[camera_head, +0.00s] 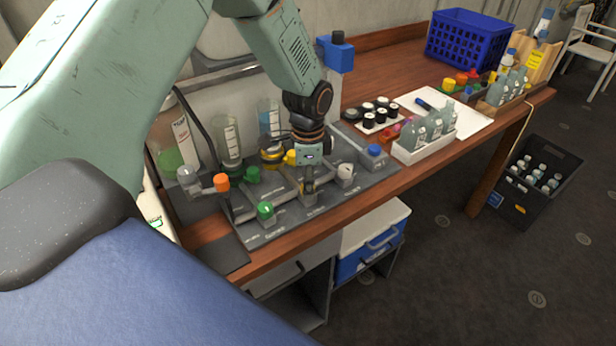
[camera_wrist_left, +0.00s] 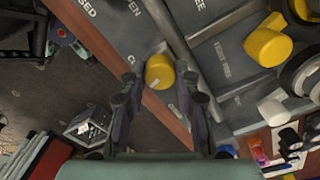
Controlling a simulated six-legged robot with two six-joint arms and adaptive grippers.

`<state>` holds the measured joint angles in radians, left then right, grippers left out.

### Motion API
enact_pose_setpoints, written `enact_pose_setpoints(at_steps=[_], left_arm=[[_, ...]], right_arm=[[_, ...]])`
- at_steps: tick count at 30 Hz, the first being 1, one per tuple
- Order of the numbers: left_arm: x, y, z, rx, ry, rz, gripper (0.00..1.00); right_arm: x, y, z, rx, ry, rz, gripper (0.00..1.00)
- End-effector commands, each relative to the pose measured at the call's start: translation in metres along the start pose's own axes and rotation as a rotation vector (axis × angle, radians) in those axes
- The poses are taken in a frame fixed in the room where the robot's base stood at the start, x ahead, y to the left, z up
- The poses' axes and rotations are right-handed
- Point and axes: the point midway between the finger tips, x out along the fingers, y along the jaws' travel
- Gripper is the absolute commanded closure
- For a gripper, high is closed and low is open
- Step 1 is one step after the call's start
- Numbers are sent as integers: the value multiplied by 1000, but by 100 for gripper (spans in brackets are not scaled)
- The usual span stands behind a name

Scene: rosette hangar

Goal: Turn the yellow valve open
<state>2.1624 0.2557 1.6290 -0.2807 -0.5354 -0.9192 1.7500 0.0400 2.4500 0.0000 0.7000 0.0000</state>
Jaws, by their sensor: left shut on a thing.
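A yellow valve knob (camera_wrist_left: 159,71) shows between the fingertips of my left gripper (camera_wrist_left: 160,88) in the left wrist view. The lettering OPEN and CLOSED is on the panel near it. In the head view my left gripper (camera_head: 308,186) points down over the front part of the grey valve panel (camera_head: 243,228), shut on the yellow knob, which it mostly hides there. A second yellow knob (camera_wrist_left: 268,40) lies further right in the wrist view; a yellow knob (camera_head: 290,157) also shows just left of my wrist in the head view. My right gripper is not in view.
Green knobs (camera_head: 265,210), an orange knob (camera_head: 221,182), a white knob (camera_head: 346,170) and a blue knob (camera_head: 374,150) stand around the gripper. Glass cylinders (camera_head: 229,138) rise behind. A white bottle tray (camera_head: 424,148) is to the right. The wooden table's front edge (camera_head: 300,254) is close.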

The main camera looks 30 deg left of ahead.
Motion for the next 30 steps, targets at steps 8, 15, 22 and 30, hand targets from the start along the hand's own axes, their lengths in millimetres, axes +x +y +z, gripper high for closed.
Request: enact_pose_setpoints(at_steps=[8, 15, 22, 30], left_arm=[[-4, 0, 0, -261, -1, 1, 100], [-4, 0, 0, -488, -1, 0, 100], [-4, 0, 0, -707, 0, 0, 100], [-3, 0, 0, -959, 0, 0, 100]], right_arm=[[-29, 0, 0, 0, 0, 0, 46], [-47, 0, 0, 0, 0, 0, 46], [-62, 0, 0, 0, 0, 0, 46], [-79, -1, 0, 0, 0, 0, 46]])
